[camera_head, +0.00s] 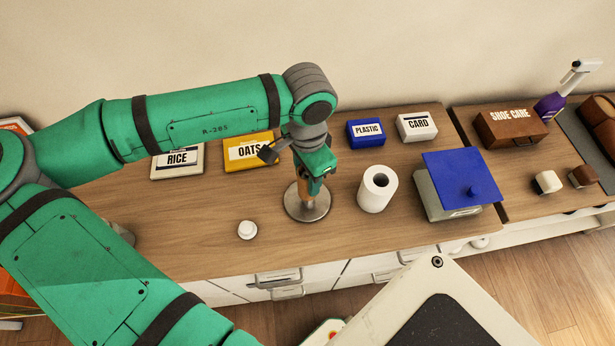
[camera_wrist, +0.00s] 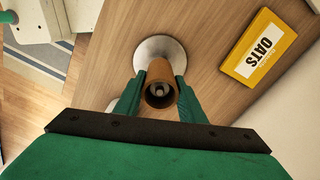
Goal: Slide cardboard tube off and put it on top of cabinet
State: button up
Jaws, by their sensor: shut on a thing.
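A brown cardboard tube (camera_wrist: 160,84) stands on a round metal holder with a post; the top of the post shows inside the tube in the wrist view. The holder's round silver base (camera_head: 307,207) rests on the wooden cabinet top (camera_head: 230,205). My gripper (camera_head: 309,187) reaches down from above, and in the wrist view its two green fingers (camera_wrist: 160,92) are shut on the tube from both sides. The tube is still around the post. Its lower end is mostly hidden by my gripper in the head view, so I cannot tell whether it touches the base.
A white paper roll (camera_head: 377,189) stands just right of the holder. A small white round thing (camera_head: 247,230) lies to the front left. OATS (camera_head: 249,151) and RICE (camera_head: 178,160) boxes are behind. A bin with a blue lid (camera_head: 461,179) stands at right. The front middle is bare.

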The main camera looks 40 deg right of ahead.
jog(key=shift+r, duration=3.75)
jog(key=shift+w+r, duration=0.1)
jog(key=shift+r, duration=1.8)
